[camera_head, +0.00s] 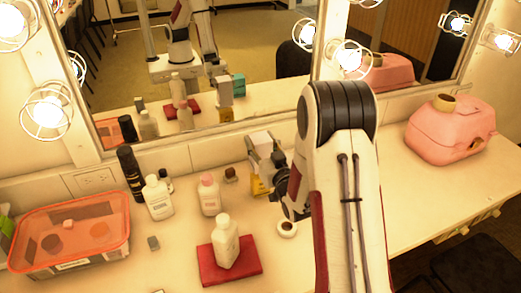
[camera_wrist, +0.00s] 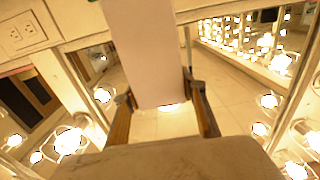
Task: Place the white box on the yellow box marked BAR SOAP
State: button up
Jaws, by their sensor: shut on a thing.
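The white box (camera_head: 261,144) is in my gripper, close to the mirror in the head view. In the wrist view the white box (camera_wrist: 150,55) stands large between the two fingers of my gripper (camera_wrist: 163,100), which is shut on it. A yellow box (camera_head: 258,186) is just below the white box in the head view, partly hidden by my gripper. Its marking is too small to read. I cannot tell whether the two boxes touch. The yellow box cannot be made out in the wrist view.
A white bottle (camera_head: 225,240) stands on a red block (camera_head: 213,275). More bottles (camera_head: 158,198) (camera_head: 209,195) and a black can (camera_head: 131,173) stand left. A tape roll (camera_head: 287,228) lies beside my arm. An orange-lidded bin (camera_head: 70,270) is far left, a pink case (camera_head: 450,133) right. The mirror (camera_head: 130,75) bounds the back.

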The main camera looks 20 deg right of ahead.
aim_at(264, 155)
jog(key=shift+f, duration=1.65)
jog(key=shift+f, duration=0.15)
jog(key=o, duration=1.1)
jog(key=shift+o, duration=0.2)
jog(key=shift+r, duration=0.2)
jog(key=s, duration=1.2)
